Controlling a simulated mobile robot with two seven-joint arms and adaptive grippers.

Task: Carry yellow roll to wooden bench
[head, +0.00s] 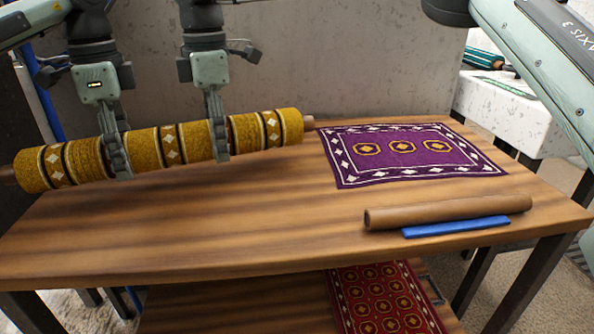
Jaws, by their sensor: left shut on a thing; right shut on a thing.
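The yellow roll (190,147) is a patterned rug wound on a brown core that sticks out at both ends. It is held nearly level, slightly tilted up to the right, over the left part of the wooden bench (220,220). A shadow lies on the bench below it; I cannot tell whether it touches the top. My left gripper (122,168) is shut on the roll left of its middle. My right gripper (221,150) is shut on it right of its middle. The far fingers are mostly hidden behind the roll.
A purple rug (405,152) lies flat at the bench's back right. A brown tube (450,211) and a blue flat item (456,227) lie near the front right. A red rug (384,300) is on the lower shelf. The bench's front middle is clear; a grey wall (345,60) stands behind.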

